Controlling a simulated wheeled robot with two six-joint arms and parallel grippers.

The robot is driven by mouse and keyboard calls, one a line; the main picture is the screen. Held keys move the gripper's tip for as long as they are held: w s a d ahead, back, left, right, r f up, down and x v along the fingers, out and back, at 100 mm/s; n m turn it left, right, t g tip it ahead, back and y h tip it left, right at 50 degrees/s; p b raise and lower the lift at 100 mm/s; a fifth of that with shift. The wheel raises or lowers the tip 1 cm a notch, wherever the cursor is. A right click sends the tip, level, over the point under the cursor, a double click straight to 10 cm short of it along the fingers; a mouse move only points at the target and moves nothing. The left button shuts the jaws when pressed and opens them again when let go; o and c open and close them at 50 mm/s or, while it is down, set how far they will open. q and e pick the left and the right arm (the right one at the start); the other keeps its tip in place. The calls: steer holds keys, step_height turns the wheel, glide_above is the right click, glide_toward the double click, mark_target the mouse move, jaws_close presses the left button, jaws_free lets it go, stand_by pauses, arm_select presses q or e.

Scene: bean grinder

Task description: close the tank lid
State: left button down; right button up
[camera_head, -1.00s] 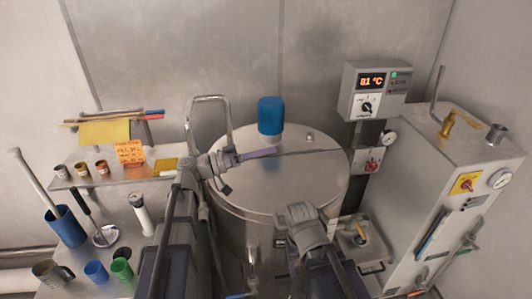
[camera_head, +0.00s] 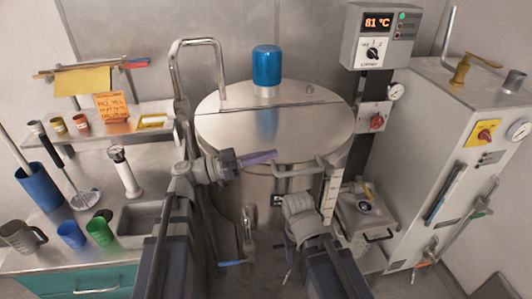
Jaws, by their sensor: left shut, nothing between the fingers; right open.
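The steel tank (camera_head: 258,192) stands in the middle of the head view. Its round lid (camera_head: 235,130) lies flat on the rim, with a straight seam across its back part and a bar handle (camera_head: 300,170) at its front. My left gripper (camera_head: 258,158) is shut and empty, its purple fingers overlapping the lid's front left edge in the picture; I cannot tell whether they touch. My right gripper (camera_head: 299,205) is in front of the tank, just below the handle. Its fingers are mostly hidden behind its wrist.
A blue cylinder (camera_head: 267,66) stands on the tank top behind the seam. A bent pipe (camera_head: 178,75) rises at the tank's left. A control box (camera_head: 380,37) is behind right, and a steel cabinet (camera_head: 445,145) stands right. A counter with cups (camera_head: 71,234) is at left.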

mark_target(267, 166)
arm_select(q)
steer(key=shift+s+f+b, duration=0.15)
steer(key=shift+f+b, duration=0.95)
steer(key=shift+f, duration=0.55)
arm_select(e)
step_height(267, 166, down, 3)
steer(key=shift+f, duration=0.1)
arm_select(q)
steer(key=shift+s+d, duration=0.1)
steer(key=shift+r+p, duration=0.4)
steer(key=shift+r, duration=0.05)
step_height(267, 166, up, 4)
steer(key=p, duration=0.4)
steer(key=b+v, duration=0.2)
steer(key=v, duration=0.7)
steer(key=shift+f, duration=0.4)
arm_select(e)
step_height(267, 166, up, 3)
steer(key=shift+a+f, duration=0.1)
steer(key=shift+f, duration=0.1)
